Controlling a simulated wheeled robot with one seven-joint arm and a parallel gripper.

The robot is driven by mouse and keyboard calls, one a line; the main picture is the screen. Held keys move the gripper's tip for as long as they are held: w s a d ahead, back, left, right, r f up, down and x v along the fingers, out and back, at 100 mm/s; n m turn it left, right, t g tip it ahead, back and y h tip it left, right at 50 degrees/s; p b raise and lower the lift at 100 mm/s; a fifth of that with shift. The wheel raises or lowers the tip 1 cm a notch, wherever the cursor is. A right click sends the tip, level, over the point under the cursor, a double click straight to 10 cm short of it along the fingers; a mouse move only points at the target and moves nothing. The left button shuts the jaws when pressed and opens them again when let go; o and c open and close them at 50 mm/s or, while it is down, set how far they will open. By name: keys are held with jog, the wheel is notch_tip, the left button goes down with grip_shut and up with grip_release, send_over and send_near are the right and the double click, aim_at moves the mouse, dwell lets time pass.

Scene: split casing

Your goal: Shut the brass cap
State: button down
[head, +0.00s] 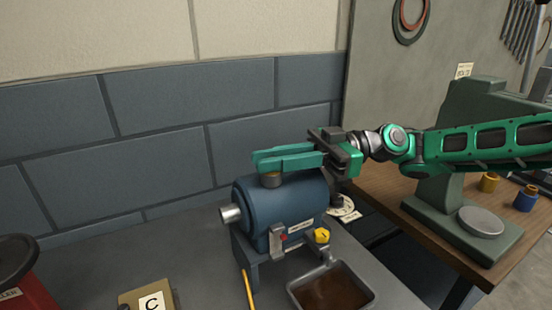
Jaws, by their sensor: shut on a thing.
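How far the cap is turned or seated cannot be told from this view.
A yellow knob (321,235) and a small red part (284,237) are on the casing's front. A metal tray of brown liquid (358,308) stands before it. A box marked C (130,299) is at the front left. A green press (440,222) stands on the wooden bench at right.

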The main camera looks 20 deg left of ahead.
jog(key=shift+w+f, duration=0.15)
jog(key=c, duration=1.7)
grip_release()
jog(key=v, duration=1.1)
jog(key=shift+a, duration=0.1)
